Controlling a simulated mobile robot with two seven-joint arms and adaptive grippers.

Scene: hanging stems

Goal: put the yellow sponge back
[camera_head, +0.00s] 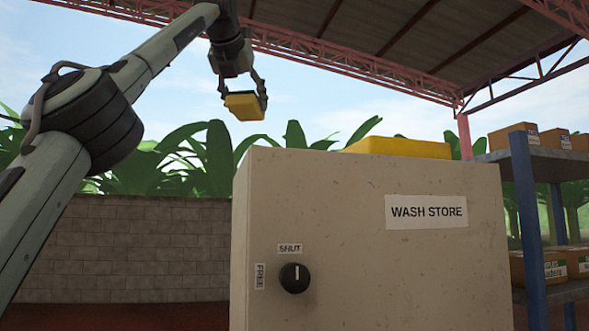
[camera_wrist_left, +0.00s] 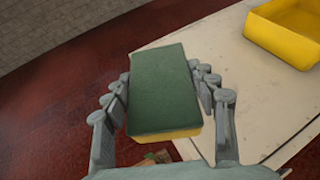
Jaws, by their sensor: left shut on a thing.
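The yellow sponge (camera_head: 244,106) is held in my left gripper (camera_head: 243,96), above and to the left of the cabinet's top in the head view. In the left wrist view the sponge (camera_wrist_left: 166,90) shows a dark green face and a yellow edge between the fingers. A yellow tray (camera_head: 398,147) sits on top of the beige cabinet (camera_head: 330,200) labelled WASH STORE. In the left wrist view the tray (camera_wrist_left: 262,34) is open at the top and lies apart from the sponge, at upper right. My right gripper is not in view.
The cabinet front has a black knob (camera_head: 294,278) with SHUT above it and FREE at its left; its mark points up. A shelf rack (camera_head: 530,215) with cardboard boxes stands at right. A block wall (camera_head: 140,245) is behind. The cabinet top (camera_wrist_left: 230,80) near the sponge is bare.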

